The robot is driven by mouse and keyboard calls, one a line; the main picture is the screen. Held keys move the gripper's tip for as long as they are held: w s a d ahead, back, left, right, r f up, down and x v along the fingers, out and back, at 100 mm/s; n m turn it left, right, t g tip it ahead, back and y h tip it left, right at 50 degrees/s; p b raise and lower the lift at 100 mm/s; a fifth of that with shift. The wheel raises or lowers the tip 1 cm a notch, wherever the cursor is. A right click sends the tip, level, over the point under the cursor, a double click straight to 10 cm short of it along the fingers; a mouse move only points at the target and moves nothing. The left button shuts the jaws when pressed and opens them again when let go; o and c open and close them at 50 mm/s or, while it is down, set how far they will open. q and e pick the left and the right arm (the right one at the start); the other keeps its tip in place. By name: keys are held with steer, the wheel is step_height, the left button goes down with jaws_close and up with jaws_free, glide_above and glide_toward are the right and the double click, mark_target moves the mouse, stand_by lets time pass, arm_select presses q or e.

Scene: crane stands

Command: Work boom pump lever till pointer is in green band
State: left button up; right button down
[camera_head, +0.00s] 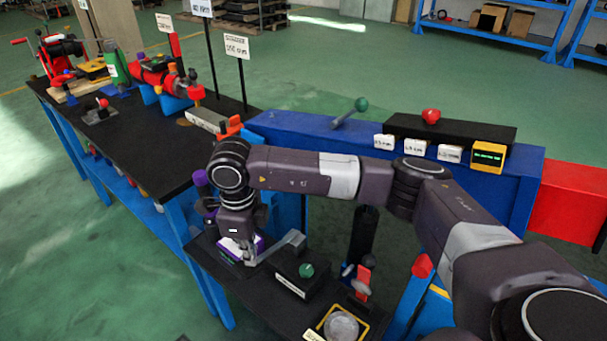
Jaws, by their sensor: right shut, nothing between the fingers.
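My right gripper (240,250) points down over the front end of the black bench, beside a small purple-edged box (258,245) that it partly hides. It is shut with nothing seen in it. A grey angled bar (285,246) lies just right of it; I cannot tell whether they touch. A black box with a green knob (306,270) stands to the right. A lever with a green ball (361,104) slants up from the long blue housing. I cannot tell which is the boom pump lever. No pointer or green band can be made out. My left gripper is out of view.
A round grey disc in a yellow frame (341,325) lies at the bench's front. A red-topped post (422,266) stands right of it. The blue housing (300,130) carries white labels and a yellow display (488,156). The black bench top (140,140) is partly clear.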

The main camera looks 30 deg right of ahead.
steer(key=r+p, duration=0.1)
steer(key=r, duration=0.1)
steer(key=r+p, duration=0.1)
steer(key=r, duration=0.2)
steer(key=shift+a+r+p, duration=0.2)
steer(key=shift+r+p, duration=0.05)
steer(key=shift+p, duration=0.05)
steer(key=shift+r, duration=0.35)
steer(key=shift+r, duration=0.1)
stand_by(0.3)
stand_by(0.8)
